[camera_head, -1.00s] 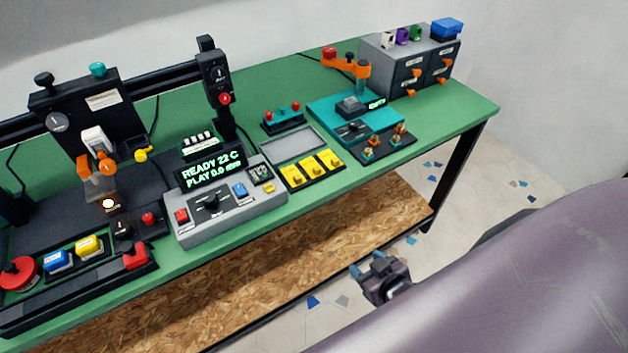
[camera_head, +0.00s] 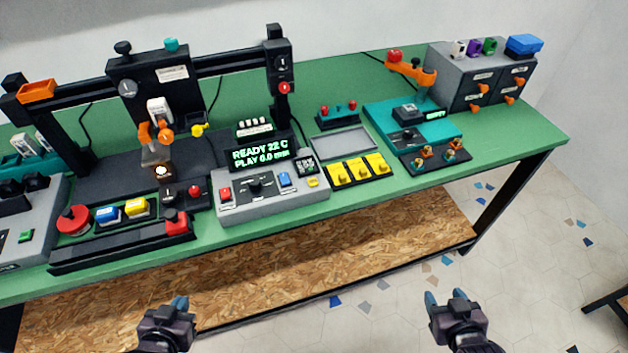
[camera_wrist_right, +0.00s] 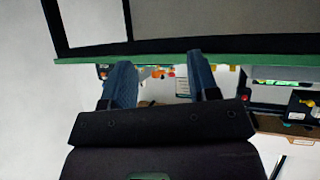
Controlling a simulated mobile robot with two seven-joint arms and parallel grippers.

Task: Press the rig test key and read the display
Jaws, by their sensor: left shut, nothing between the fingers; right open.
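The teal rig (camera_head: 452,131) stands on the right half of the green bench. It carries a dark square block (camera_head: 408,113), a black knob and a small display (camera_head: 436,115) with green text that seems to read EMPTY. I cannot tell for sure which part is the test key. My left gripper (camera_head: 179,304) is shut and empty, low in front of the bench. My right gripper (camera_head: 446,297) is open and empty, below and in front of the bench edge, away from the rig. Its spread blue fingers also show in the right wrist view (camera_wrist_right: 162,82).
A grey console (camera_head: 270,205) with a display (camera_head: 260,155) reading READY 22 C and PLAY 0.0 stands mid-bench. Yellow switches (camera_head: 359,170) and an empty grey tray (camera_head: 343,145) lie between it and the rig. An orange arm with a red knob (camera_head: 395,55) rises behind the rig.

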